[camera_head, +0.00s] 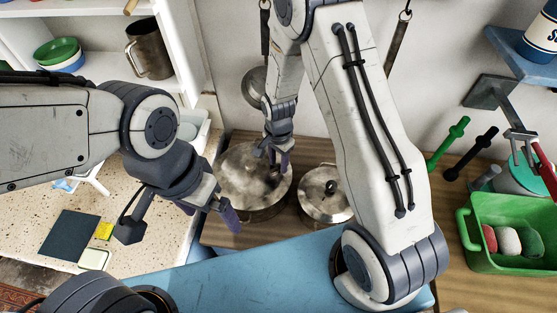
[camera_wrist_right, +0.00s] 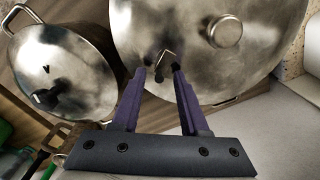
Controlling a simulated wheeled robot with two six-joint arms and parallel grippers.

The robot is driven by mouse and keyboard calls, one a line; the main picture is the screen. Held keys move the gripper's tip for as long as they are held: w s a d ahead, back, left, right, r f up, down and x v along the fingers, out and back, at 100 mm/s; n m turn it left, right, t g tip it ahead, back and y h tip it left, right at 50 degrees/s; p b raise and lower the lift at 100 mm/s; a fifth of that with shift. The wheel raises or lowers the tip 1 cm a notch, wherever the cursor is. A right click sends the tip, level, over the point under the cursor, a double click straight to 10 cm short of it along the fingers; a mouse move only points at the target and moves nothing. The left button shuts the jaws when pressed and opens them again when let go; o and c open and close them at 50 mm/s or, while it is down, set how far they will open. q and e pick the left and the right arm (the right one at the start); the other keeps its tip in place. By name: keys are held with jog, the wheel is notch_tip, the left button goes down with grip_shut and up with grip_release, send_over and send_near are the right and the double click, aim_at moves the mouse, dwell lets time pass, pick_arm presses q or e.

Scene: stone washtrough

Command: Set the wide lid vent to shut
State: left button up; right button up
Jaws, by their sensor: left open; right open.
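The wide lid (camera_wrist_right: 260,55) is a round steel lid on the wide pot (camera_head: 258,213), with a steel knob (camera_wrist_right: 224,31). A small bent metal vent lever (camera_wrist_right: 167,56) stands on the lid near its edge. My right gripper (camera_wrist_right: 160,74) is open over this lid, its fingertips close to the lever, one on each side of its lower end; I cannot tell whether they touch it. In the head view my right gripper (camera_head: 278,161) partly hides the lid, and the vent's setting is not readable. My left gripper (camera_head: 207,211) is open and empty, left of the wide pot.
A smaller lidded pot (camera_head: 325,205) with a black knob stands right of the wide pot. A green bin (camera_head: 490,255) with rolled cloths is at the right. A ladle (camera_head: 254,86) hangs on the wall behind. A blue surface (camera_head: 250,279) lies in front.

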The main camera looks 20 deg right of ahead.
jog(key=shift+c, duration=0.3)
grip_shut()
jog(key=shift+n, duration=0.3)
jog(key=n, duration=0.2)
jog(key=n+b, duration=0.1)
jog(key=w+n, duration=0.1)
jog(key=n, duration=0.1)
jog(key=shift+w+a+n, duration=0.1)
jog(key=shift+a+n, duration=0.2)
jog(key=n, duration=0.2)
jog(key=n+b, duration=0.1)
jog(key=a+n, duration=0.1)
jog(key=n, duration=0.1)
jog(key=shift+w+n, duration=0.3)
jog(key=shift+o, duration=0.3)
grip_release()
